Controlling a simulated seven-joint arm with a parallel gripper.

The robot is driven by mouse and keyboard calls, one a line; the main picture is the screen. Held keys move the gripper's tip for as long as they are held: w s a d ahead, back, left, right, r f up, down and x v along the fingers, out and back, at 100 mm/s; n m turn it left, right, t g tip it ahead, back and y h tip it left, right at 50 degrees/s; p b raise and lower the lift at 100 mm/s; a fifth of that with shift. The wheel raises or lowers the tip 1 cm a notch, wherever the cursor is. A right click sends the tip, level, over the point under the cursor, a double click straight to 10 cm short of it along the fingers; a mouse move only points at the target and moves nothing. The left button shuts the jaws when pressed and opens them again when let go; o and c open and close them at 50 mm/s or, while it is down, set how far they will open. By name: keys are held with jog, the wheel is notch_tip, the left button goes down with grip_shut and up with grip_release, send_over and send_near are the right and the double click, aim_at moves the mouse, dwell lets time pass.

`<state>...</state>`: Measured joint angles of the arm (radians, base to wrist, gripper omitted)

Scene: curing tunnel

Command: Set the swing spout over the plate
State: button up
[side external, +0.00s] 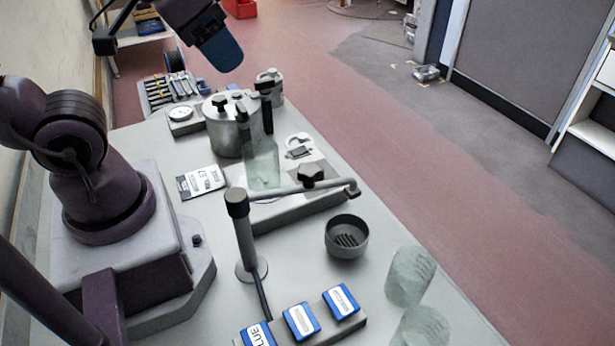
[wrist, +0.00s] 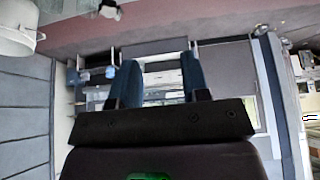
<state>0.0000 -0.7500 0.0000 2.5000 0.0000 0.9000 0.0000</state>
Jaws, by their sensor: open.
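The swing spout (side external: 275,191) is a grey tube on an upright post with a black cap. Behind the spout lies a low grey slab (side external: 300,209), with a pale surface partly hidden by a clear glass vessel (side external: 262,167); I cannot tell for certain which part is the plate. My gripper (side external: 222,52) is high at the back of the bench, far from the spout. In the wrist view its blue fingers (wrist: 160,88) are apart and empty.
A metal pot (side external: 228,128) with black knobs, a dial gauge (side external: 181,114) and a tool tray (side external: 170,90) stand at the back. Blue labelled boxes (side external: 302,321) and glass jars (side external: 410,276) stand at the front.

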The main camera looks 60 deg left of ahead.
jog(key=shift+o, duration=1.6)
jog(key=shift+w+d+f, duration=0.1)
jog(key=shift+d+f, duration=0.1)
jog(key=shift+f, duration=0.05)
jog(key=m+g, duration=0.6)
jog(key=m, duration=1.2)
send_over(309, 168)
notch_tip(309, 168, down, 2)
notch_tip(309, 168, down, 12)
jog(key=shift+f, duration=0.1)
jog(key=shift+c, duration=0.3)
grip_shut()
